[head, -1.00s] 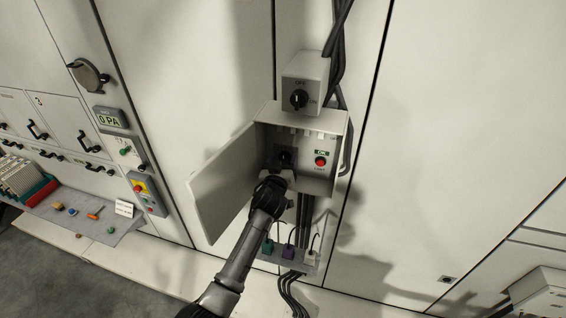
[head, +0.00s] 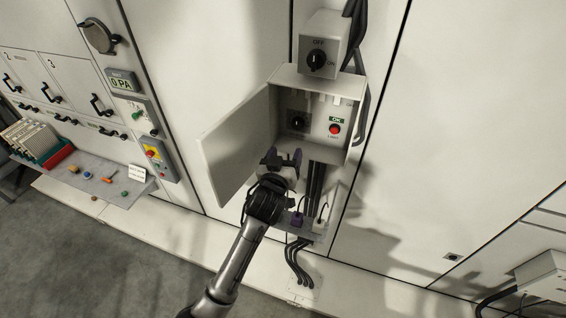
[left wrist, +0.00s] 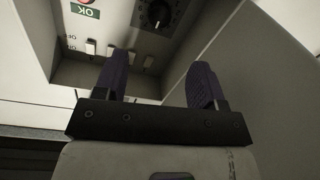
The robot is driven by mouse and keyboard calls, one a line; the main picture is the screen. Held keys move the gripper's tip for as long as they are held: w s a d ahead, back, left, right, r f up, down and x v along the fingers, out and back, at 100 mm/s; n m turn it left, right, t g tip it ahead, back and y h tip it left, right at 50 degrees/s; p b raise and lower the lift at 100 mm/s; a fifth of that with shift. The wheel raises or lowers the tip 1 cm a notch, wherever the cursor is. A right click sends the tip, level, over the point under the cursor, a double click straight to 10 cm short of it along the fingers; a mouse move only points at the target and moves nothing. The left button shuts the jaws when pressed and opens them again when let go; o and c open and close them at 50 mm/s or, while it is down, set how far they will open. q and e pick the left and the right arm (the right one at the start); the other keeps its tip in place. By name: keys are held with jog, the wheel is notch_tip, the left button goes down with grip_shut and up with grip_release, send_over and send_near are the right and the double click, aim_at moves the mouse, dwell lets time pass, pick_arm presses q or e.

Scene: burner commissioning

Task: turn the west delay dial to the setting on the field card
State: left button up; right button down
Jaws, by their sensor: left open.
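The delay dial (head: 297,121) is a round black knob inside an open grey box; it also shows at the top of the left wrist view (left wrist: 157,14), with pale marks around it. Its exact setting is too small to read. My left gripper (head: 281,157) is open and empty, below and in front of the dial, not touching it. Its two dark fingers (left wrist: 157,82) stand apart in the left wrist view. A small white card (head: 136,172) lies on the shelf at left; its writing is not legible. My right gripper is not in view.
The box door (head: 235,145) stands open to the left. A green OK sign (head: 336,119) and red button (head: 335,129) sit right of the dial. An OFF/ON switch box (head: 317,60) is above. Cables run beside and below. A shelf (head: 112,192) holds small loose parts.

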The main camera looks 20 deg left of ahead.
pick_arm(q)
jog(key=shift+s+d, duration=0.15)
jog(key=shift+s, duration=0.9)
jog(key=s+f+m+g+p, duration=0.2)
jog(key=s+f+g, duration=0.2)
jog(key=s, duration=1)
jog(key=s+f+m+g+h+p, duration=0.1)
jog(key=s+f+g, duration=0.4)
jog(key=s, duration=0.8)
jog(key=s+a+f+m+g+h+p, duration=0.1)
jog(key=s+f+g, duration=0.4)
jog(key=s, duration=0.9)
jog(key=shift+s+f+m+p, duration=0.3)
jog(key=shift+f+m+p, duration=0.55)
jog(key=shift+p, duration=0.35)
jog(key=shift+c, duration=0.4)
